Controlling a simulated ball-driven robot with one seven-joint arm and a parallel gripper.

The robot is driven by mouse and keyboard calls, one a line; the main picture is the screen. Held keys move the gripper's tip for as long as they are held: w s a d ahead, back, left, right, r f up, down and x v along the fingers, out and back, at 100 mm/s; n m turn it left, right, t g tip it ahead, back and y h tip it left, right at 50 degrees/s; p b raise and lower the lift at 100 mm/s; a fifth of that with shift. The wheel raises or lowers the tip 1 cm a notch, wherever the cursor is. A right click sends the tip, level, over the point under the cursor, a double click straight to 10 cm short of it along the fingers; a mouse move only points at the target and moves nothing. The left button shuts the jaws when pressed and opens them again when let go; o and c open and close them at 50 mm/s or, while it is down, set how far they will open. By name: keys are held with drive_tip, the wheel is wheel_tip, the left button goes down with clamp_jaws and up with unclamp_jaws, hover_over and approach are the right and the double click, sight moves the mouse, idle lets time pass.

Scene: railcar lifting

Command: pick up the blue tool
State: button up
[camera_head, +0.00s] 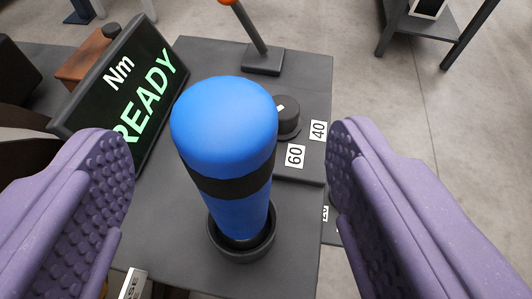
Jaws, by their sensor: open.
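The blue tool (224,120) is a thick blue cylinder with a rounded top and a black band around its middle. It stands upright, its lower end in a round black holder (241,250) on a dark grey surface. My gripper (232,150) is open, with one purple, studded finger on each side of the tool. Gaps show between both fingers and the tool, so neither appears to touch it. The tool's bottom end is hidden inside the holder.
A display (136,84) reading "Nm READY" stands close at the left. A black knob (287,113) with "60" and "40" labels is behind the tool to the right. A lever with an orange end (246,32) rises behind. Open concrete floor (430,120) lies to the right.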

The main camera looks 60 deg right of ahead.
sight(226, 103)
drive_tip(key=b+x, duration=0.1)
drive_tip(key=x, duration=0.2)
drive_tip(key=b+x, duration=0.1)
drive_tip(key=x, duration=0.2)
drive_tip(key=shift+w+d+f+b, duration=0.1)
drive_tip(key=shift+w+f+b, duration=0.1)
drive_tip(key=shift+f+b, duration=0.15)
drive_tip(key=shift+r, duration=0.1)
drive_tip(key=c, duration=1.2)
drive_tip(key=shift+r, duration=0.1)
